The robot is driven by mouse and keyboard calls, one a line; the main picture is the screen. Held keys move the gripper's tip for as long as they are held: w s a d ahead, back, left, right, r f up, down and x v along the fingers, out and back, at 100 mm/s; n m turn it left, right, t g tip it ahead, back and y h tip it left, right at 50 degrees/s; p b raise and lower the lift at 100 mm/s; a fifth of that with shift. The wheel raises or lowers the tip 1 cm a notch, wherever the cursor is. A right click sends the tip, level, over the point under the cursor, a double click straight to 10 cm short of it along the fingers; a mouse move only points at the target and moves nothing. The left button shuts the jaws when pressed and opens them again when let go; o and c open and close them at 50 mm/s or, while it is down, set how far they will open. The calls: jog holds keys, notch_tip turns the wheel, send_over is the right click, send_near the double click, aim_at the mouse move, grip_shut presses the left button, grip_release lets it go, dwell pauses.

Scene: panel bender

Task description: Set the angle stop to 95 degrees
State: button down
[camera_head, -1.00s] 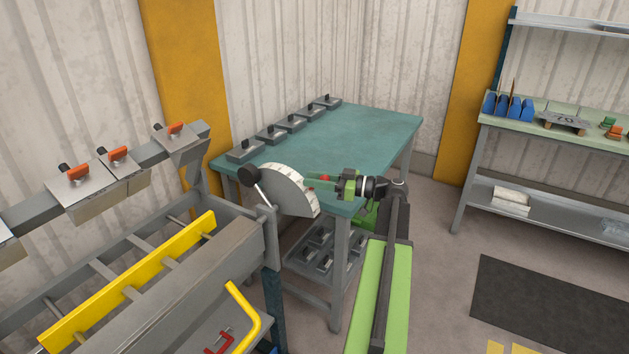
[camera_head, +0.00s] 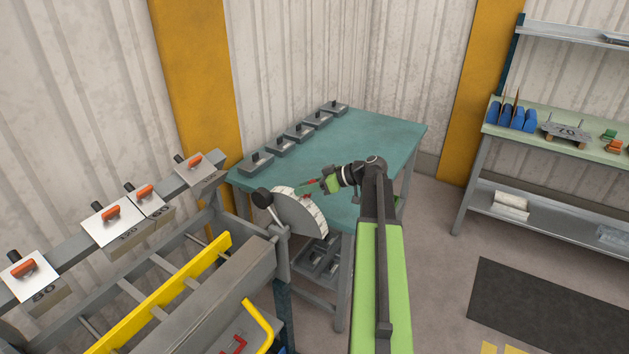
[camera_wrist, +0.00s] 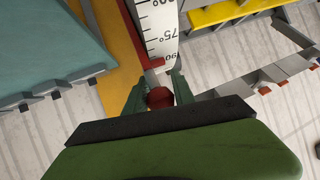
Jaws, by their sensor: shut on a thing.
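The angle dial is a grey half-disc (camera_head: 298,214) with a white scale on its rim, at the bender's end. In the wrist view the scale (camera_wrist: 157,22) shows upside-down marks, with 75° and 90 readable. The angle stop has a red knob (camera_wrist: 160,97) between my fingertips and a small red pointer (camera_wrist: 153,63) at the scale's edge, close to the 90 label. My gripper (camera_wrist: 157,92) is shut on this knob. In the head view my gripper (camera_head: 312,187) is at the rim's upper right. The exact pointer reading is not clear.
A black ball-ended handle (camera_head: 262,197) stands at the dial's upper left. A yellow bar (camera_head: 170,290) runs along the bender, below several orange-handled clamp tools (camera_head: 145,191). A teal table (camera_head: 370,135) with several grey blocks is just behind the dial.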

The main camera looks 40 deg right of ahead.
jog(key=shift+w+a+r, duration=0.15)
jog(key=shift+w+a, duration=0.1)
jog(key=shift+w, duration=0.3)
jog(key=shift+w+a+r, duration=0.15)
jog(key=shift+w+a, duration=0.05)
jog(key=shift+w, duration=0.3)
jog(key=c, duration=1.4)
grip_release()
jog(key=o, duration=0.3)
jog(key=shift+w+f, duration=0.15)
jog(key=shift+w, duration=0.05)
jog(key=shift+o, duration=0.2)
jog(key=shift+s, duration=0.1)
